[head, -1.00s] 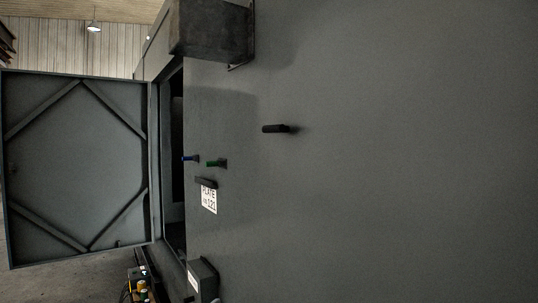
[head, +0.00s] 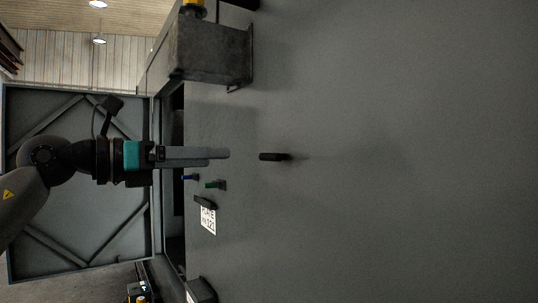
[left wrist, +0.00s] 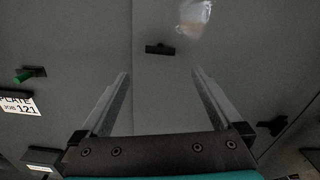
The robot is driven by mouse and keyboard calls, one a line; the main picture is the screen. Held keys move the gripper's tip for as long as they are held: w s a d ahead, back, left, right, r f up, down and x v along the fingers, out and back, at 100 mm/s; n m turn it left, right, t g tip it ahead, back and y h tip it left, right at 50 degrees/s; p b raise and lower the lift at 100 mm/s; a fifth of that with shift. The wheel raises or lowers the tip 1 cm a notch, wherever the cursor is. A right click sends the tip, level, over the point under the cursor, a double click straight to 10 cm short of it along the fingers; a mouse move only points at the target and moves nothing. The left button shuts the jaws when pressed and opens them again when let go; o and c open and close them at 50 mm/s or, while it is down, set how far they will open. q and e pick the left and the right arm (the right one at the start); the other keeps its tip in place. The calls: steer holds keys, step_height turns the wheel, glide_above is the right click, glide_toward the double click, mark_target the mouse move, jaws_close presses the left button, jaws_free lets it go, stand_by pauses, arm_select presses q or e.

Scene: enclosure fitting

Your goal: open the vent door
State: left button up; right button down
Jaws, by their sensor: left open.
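A black bar handle (head: 272,157) sticks out from a broad grey wall in the head view. It also shows in the left wrist view (left wrist: 160,49), beyond the fingertips, on a grey panel (left wrist: 165,85) with a seam to its left. I cannot tell for sure whether this panel is the vent door; no gap shows at its seam. My left gripper (head: 228,154) points at the handle from the left in the head view, short of it. In the left wrist view its fingers (left wrist: 160,74) are spread and empty. My right gripper is not in view.
A large braced door (head: 75,215) stands swung open at the left, behind my left arm. A grey box (head: 210,50) juts out above.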

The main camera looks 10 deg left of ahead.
mark_target(266, 156)
arm_select(q)
steer(key=p+x, duration=0.3)
steer(key=x, duration=1.1)
steer(key=shift+c, duration=0.2)
steer(key=shift+a, duration=0.1)
steer(key=c, duration=1)
steer(key=shift+o, duration=0.2)
steer(key=shift+n+p, duration=0.3)
steer(key=shift+p, duration=0.1)
steer(key=n+p, duration=0.2)
steer(key=n, duration=0.2)
steer(key=shift+r, duration=0.1)
steer(key=shift+n+p, duration=1.8)
steer(key=shift+n, duration=0.4)
